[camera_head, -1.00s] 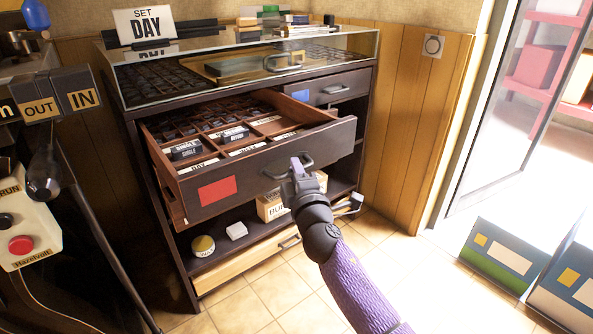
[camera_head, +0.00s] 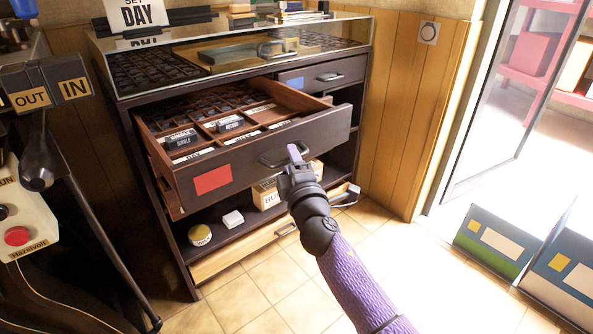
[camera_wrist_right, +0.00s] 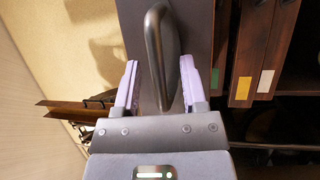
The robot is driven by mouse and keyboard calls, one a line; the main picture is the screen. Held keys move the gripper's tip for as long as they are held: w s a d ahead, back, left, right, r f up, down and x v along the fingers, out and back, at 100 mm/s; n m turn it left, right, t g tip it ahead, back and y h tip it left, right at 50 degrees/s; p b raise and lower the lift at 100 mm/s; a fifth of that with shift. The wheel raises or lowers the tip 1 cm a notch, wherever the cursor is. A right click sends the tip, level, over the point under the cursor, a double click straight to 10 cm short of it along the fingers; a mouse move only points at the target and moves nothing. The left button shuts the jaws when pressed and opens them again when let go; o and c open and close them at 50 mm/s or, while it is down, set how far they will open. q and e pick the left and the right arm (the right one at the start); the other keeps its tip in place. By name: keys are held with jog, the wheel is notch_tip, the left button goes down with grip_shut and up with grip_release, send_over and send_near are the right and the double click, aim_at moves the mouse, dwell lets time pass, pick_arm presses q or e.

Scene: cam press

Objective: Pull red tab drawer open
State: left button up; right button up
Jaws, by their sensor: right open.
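The red tab (camera_head: 212,180) is on the left of a dark drawer front (camera_head: 235,165). This drawer stands well out of the cabinet, showing a compartmented wooden tray with labelled blocks inside. Its curved metal handle (camera_head: 270,158) is right of the tab. My right gripper (camera_head: 294,153) is at the right end of the handle. In the right wrist view, the handle (camera_wrist_right: 156,50) stands between the spread fingers of my right gripper (camera_wrist_right: 160,72), with a gap on each side. My left gripper is out of view.
A closed drawer (camera_head: 322,77) with a blue tab sits above right. A glass-topped case (camera_head: 150,75) forms the cabinet top. Below are a shelf with a yellow tin (camera_head: 200,235) and a box. A lever machine (camera_head: 38,165) stands left. Tiled floor (camera_head: 280,288) is clear in front.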

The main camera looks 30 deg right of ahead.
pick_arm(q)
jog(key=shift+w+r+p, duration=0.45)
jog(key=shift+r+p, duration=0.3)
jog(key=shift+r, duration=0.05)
pick_arm(e)
jog(key=v, duration=0.9)
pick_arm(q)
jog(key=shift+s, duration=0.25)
